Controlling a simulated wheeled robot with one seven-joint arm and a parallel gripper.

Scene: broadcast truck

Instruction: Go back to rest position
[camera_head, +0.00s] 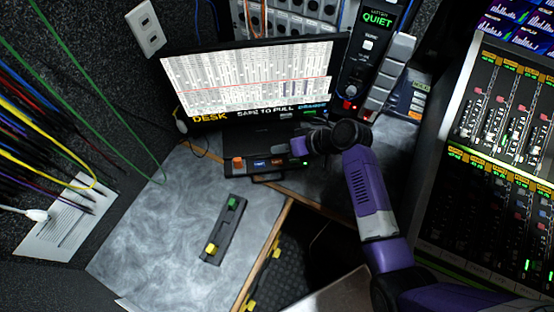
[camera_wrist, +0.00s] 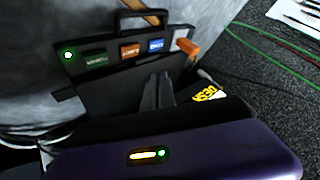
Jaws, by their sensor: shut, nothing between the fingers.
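My arm is purple and reaches from the lower right over the desk in the head view. My gripper (camera_head: 280,149) is at its end, just above a black box with a handle (camera_head: 262,177), below the monitor. In the wrist view the dark fingers of my gripper (camera_wrist: 158,90) are together and hold nothing. The same black box shows behind them (camera_wrist: 120,73), with a lit green lamp, coloured labels and an orange block (camera_wrist: 187,47) at one end. I cannot tell whether the fingers touch the box.
A monitor (camera_head: 250,80) stands behind the box. A dark bar with green and yellow pieces (camera_head: 221,228) lies on the grey desk (camera_head: 155,240). A mixing console (camera_head: 490,170) is at right. Coloured cables (camera_head: 50,150) hang at left. The desk's left part is largely clear.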

